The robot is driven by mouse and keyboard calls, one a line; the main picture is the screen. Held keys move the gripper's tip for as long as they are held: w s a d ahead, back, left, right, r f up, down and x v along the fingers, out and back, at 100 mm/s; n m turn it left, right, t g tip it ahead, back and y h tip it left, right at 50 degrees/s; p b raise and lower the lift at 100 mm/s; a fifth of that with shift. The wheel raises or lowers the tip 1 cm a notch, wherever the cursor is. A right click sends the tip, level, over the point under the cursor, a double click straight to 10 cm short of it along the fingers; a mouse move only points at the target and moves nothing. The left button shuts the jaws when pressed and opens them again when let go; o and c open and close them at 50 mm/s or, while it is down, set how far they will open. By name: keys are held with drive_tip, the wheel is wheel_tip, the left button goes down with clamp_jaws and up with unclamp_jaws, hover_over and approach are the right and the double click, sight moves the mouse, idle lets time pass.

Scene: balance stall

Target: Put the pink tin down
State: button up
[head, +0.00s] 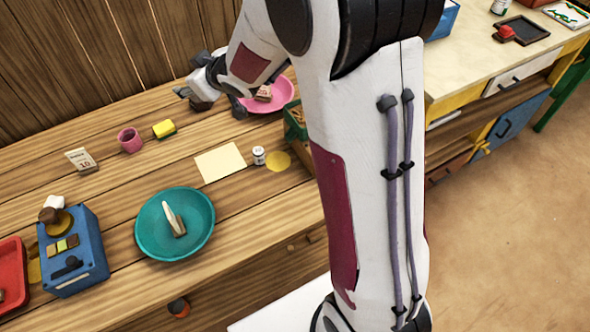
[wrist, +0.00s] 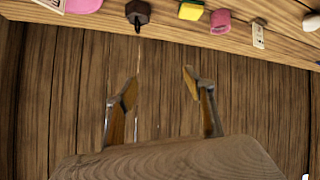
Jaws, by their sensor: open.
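The pink tin (head: 130,140) is a small pink cylinder on the wooden counter, left of the yellow block. It also shows at the top of the wrist view (wrist: 220,21), well away from my fingers and touching neither. My gripper (head: 193,95) is above the back of the counter, to the right of the tin in the head view. In the wrist view my gripper (wrist: 158,88) is open, its two fingers apart with only plank wall behind the gap. It holds nothing.
A yellow block (head: 164,129) and a number card (head: 82,160) flank the tin. A dark weight (head: 238,107) sits beside the pink plate (head: 285,91). A cream sheet (head: 220,163), teal plate (head: 149,237) and blue box (head: 88,270) are nearer. Bare counter lies around the tin.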

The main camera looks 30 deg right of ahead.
drive_tip(key=s+d+r+m+g+h, duration=0.15)
drive_tip(key=s+d+r, duration=0.25)
drive_tip(key=s, duration=0.4)
drive_tip(key=s+d+r+m+h, duration=0.2)
drive_tip(key=s+d+r+h, duration=0.15)
drive_tip(key=s, duration=0.55)
drive_tip(key=s+a+m+g+y, duration=0.1)
drive_tip(key=s+g, duration=0.1)
drive_tip(key=s, duration=0.9)
drive_tip(key=s+a+m+g+y, duration=0.1)
drive_tip(key=s+g, duration=0.1)
drive_tip(key=s, duration=0.9)
drive_tip(key=shift+a+f, duration=0.2)
drive_tip(key=shift+a, duration=0.1)
